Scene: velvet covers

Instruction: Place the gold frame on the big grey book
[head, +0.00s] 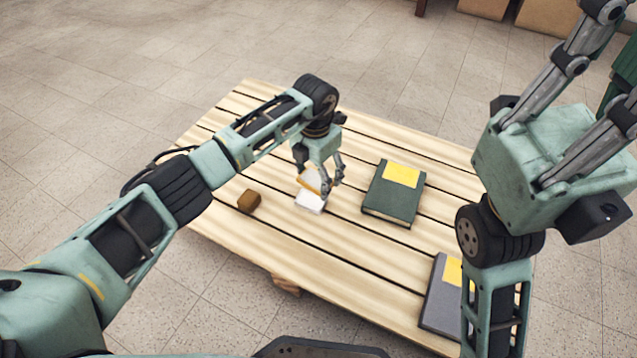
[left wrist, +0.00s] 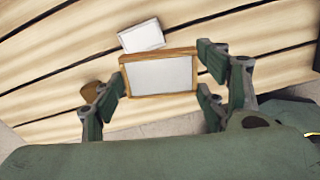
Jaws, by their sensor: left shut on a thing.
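The gold frame (left wrist: 123,74), with a pale panel inside, is between the fingers of my left gripper (left wrist: 160,88) in the left wrist view. In the head view the left gripper (head: 328,188) points down over the table, shut on the gold frame (head: 308,180). The frame is tilted, close to a white block; I cannot tell whether they touch. The big grey book (head: 437,310) lies flat at the table's near right, with a yellow label, partly hidden by my right arm. My right gripper (head: 600,75) is raised at the upper right, its fingertips partly cut off.
The white block (head: 310,204) lies below the left gripper and shows in the left wrist view (left wrist: 141,36). A brown block (head: 249,201) sits left of it. A dark green book (head: 385,205) with a yellow label lies to the right. The slatted table (head: 310,275) has bare planks near the front.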

